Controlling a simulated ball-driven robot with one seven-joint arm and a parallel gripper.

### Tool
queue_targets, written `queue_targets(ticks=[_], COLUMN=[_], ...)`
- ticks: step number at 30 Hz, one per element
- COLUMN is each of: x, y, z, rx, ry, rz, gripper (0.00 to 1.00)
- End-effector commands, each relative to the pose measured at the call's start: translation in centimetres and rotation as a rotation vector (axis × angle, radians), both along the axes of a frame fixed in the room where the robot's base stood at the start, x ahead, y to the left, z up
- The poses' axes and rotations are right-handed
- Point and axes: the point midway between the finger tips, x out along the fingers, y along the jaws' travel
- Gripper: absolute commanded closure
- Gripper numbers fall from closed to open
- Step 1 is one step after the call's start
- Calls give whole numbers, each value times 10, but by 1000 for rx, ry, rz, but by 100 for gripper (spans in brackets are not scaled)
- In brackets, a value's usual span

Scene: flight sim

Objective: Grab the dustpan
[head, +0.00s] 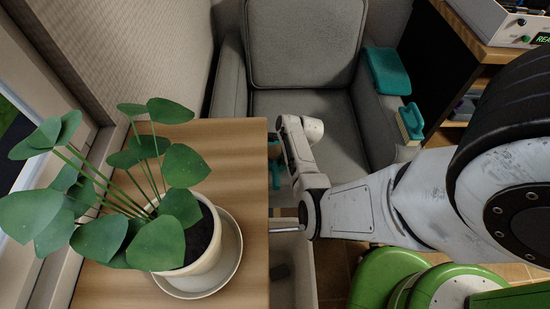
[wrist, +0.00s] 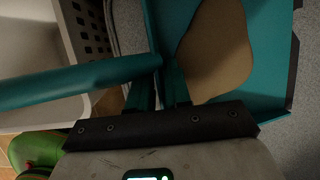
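The teal dustpan (wrist: 268,82) fills the upper right of the wrist view, over the grey seat. Its long teal handle (wrist: 80,82) runs left across the picture. A tan, rounded shape (wrist: 215,45) shows inside the pan. My gripper (wrist: 160,84) has its two dark teal fingers close together where the handle meets the pan, and seems shut on it there; the exact contact is hidden. In the head view, my white arm reaches left over the chair. Small teal bits (head: 274,151) show past the table edge; the rest of the pan is hidden there.
A wooden table (head: 245,150) with a potted plant (head: 205,255) stands close on the left. A pale crate (head: 304,270) sits below it and shows in the wrist view (wrist: 60,50). The grey armchair (head: 305,45) has a teal item (head: 387,72) on its right arm.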

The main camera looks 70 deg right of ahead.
Motion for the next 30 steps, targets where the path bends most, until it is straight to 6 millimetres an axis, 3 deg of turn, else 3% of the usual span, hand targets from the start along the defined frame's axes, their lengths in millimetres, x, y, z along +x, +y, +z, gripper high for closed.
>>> queue_targets(ticks=[5,22,26,30], x=[0,0,1,1], y=[0,0,0,-1], z=[0,2,10,32], rx=[0,-1,-2,-3], ry=[0,0,-1,-2], rz=[0,1,1,2], gripper=[99,100,100,100])
